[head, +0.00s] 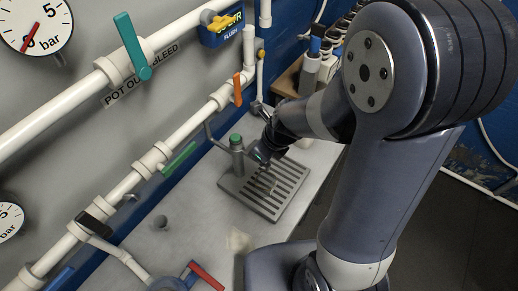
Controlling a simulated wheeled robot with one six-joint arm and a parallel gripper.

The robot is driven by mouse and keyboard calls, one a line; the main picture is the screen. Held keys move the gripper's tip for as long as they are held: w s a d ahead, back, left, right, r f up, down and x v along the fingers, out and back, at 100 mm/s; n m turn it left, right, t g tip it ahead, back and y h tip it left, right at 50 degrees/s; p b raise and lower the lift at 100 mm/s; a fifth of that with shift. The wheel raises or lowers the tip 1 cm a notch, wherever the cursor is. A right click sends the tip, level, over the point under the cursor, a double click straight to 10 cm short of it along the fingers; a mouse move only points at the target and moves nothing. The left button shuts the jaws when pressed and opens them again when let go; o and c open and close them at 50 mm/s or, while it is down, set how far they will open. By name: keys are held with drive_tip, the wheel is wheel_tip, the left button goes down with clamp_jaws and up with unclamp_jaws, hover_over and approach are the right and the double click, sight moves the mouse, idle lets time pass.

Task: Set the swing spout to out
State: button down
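A grey post with a green cap (237,142) stands at the back left edge of a slotted grey drip tray (225,184) on the counter. A thin grey pipe (213,138) runs beside the post toward the upper left; it may be the swing spout, but I cannot tell for certain. My gripper (262,158) is just right of the post, low over the back of the tray. It is small and dark here, and whether its fingers touch anything cannot be made out. My arm reaches in from the right.
White pipes with teal (133,46), orange (238,90) and green (179,159) lever handles run along the wall at left. Bottles (310,72) stand in a wooden rack behind my arm. A red-handled part (207,276) is at the front. The counter left of the tray is mostly clear.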

idle(0.4)
drive_tip(key=c, duration=1.5)
unclamp_jaws()
drive_tip(key=shift+r, duration=0.15)
drive_tip(key=v, duration=1)
drive_tip(key=shift+s+r, duration=0.15)
drive_tip(key=shift+r, duration=0.1)
drive_tip(key=shift+f, duration=0.1)
drive_tip(key=x, duration=1)
drive_tip(key=shift+f, duration=0.35)
drive_tip(key=shift+r, duration=0.15)
